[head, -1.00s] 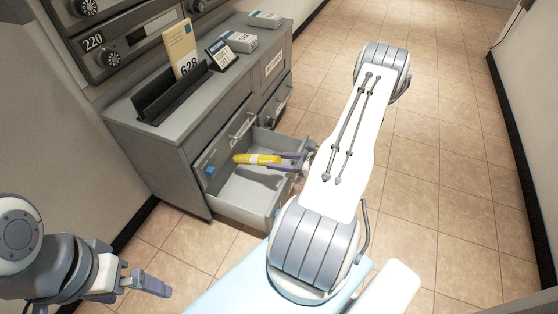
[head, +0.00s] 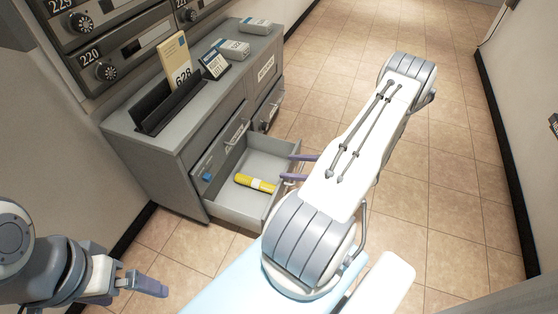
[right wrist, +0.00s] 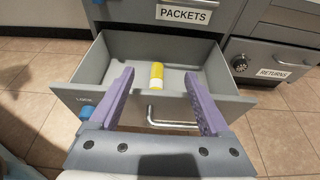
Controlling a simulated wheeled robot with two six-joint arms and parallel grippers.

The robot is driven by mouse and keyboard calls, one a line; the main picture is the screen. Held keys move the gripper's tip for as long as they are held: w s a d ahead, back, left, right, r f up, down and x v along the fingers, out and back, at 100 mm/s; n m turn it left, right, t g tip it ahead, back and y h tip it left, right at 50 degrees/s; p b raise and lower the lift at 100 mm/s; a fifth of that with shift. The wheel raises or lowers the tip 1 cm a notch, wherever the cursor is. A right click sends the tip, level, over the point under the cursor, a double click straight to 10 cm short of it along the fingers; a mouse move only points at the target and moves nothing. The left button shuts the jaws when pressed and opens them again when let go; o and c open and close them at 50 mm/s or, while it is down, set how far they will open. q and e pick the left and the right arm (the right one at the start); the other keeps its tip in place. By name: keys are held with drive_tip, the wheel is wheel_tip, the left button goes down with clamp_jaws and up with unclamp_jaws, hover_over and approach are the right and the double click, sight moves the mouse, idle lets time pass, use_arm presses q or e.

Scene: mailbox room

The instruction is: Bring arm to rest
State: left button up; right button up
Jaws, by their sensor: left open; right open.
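My right gripper (head: 294,168) is open and empty, just at the outer right side of the open drawer (head: 228,206) in the head view. In the right wrist view its two purple fingers (right wrist: 162,103) stand apart over the drawer front. A yellow tube with a white band (head: 254,183) lies on the drawer floor; it also shows in the right wrist view (right wrist: 156,75), beyond the fingers and not touched. My left gripper (head: 140,288) is open and empty at the lower left, over the floor and away from the cabinet.
The grey cabinet (head: 188,150) holds a dark slotted holder (head: 170,106) with a card marked 628, a small sign and grey boxes on top. A returns drawer (right wrist: 272,65) is beside the packets drawer. Number-dial mailboxes (head: 100,60) are on the wall. The tiled floor at right is clear.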

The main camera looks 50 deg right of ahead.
drive_tip(key=shift+p+v, duration=0.4)
drive_tip(key=shift+v, duration=1.15)
drive_tip(key=w+a+r+n+g+y+p, duration=0.2)
drive_tip(key=w+a+r+n+g+p, duration=0.15)
drive_tip(key=a+r+n+g, duration=0.65)
drive_tip(key=w+a+r+n+g+y+p, duration=0.2)
drive_tip(key=w+a+r+n+g, duration=0.15)
drive_tip(key=a+r+n, duration=0.75)
drive_tip(key=s+a+r+n+h+p, duration=0.3)
drive_tip(key=s+a+r+n+h, duration=0.1)
drive_tip(key=s+a+r+n, duration=0.4)
drive_tip(key=s+a+r+n+h+p, duration=0.35)
drive_tip(key=s+a+r+n, duration=0.3)
drive_tip(key=a+n, duration=0.4)
wheel_tip(320, 180, up, 38)
drive_tip(key=p, duration=3.7)
drive_tip(key=shift+w+m+h, duration=0.25)
drive_tip(key=shift+m+h, duration=0.1)
